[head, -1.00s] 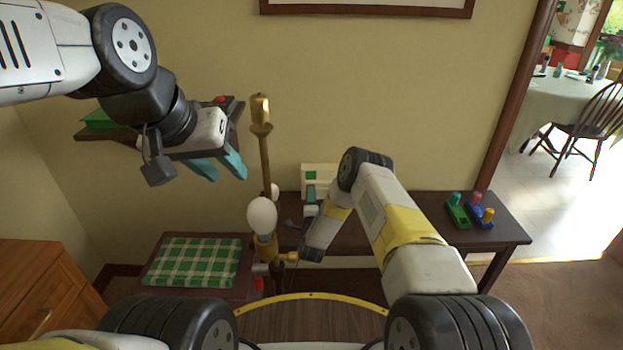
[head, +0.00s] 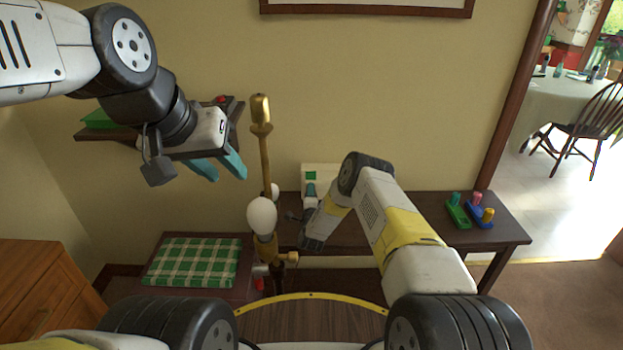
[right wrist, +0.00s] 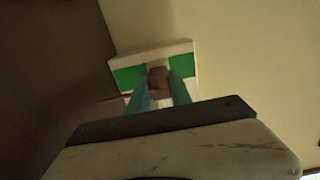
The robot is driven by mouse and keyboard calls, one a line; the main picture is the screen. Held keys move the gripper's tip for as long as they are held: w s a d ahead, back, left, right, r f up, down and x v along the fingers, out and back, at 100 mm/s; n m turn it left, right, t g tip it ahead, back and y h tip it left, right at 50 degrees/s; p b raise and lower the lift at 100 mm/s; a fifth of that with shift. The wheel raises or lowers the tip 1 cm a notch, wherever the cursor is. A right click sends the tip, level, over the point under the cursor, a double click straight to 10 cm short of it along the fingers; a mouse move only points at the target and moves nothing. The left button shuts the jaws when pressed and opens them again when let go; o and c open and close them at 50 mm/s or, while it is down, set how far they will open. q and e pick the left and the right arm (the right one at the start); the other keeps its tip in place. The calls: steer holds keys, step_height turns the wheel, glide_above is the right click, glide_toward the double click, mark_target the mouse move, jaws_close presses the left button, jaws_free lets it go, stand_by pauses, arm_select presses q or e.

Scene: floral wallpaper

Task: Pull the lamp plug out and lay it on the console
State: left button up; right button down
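A small brown block, seemingly the lamp plug (right wrist: 158,80), shows in the right wrist view in front of a white box with a green face (right wrist: 130,77). My right gripper (right wrist: 160,90) has its teal fingers on both sides of the block, and they appear to touch it. Whether the block is still seated in the box is hard to see. In the head view my right gripper (head: 310,192) points at the white box (head: 320,172) on the dark console (head: 410,212). My left gripper (head: 218,166) is open and empty at upper left.
A brass pole with white globes (head: 262,214) stands left of my right gripper. Green and blue holders with pegs (head: 470,211) stand at the console's right end. A wall shelf (head: 105,134) is behind my left arm.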

steer(key=shift+s, duration=0.15)
stand_by(0.4)
steer(key=shift+s, duration=2.15)
steer(key=shift+f, duration=0.1)
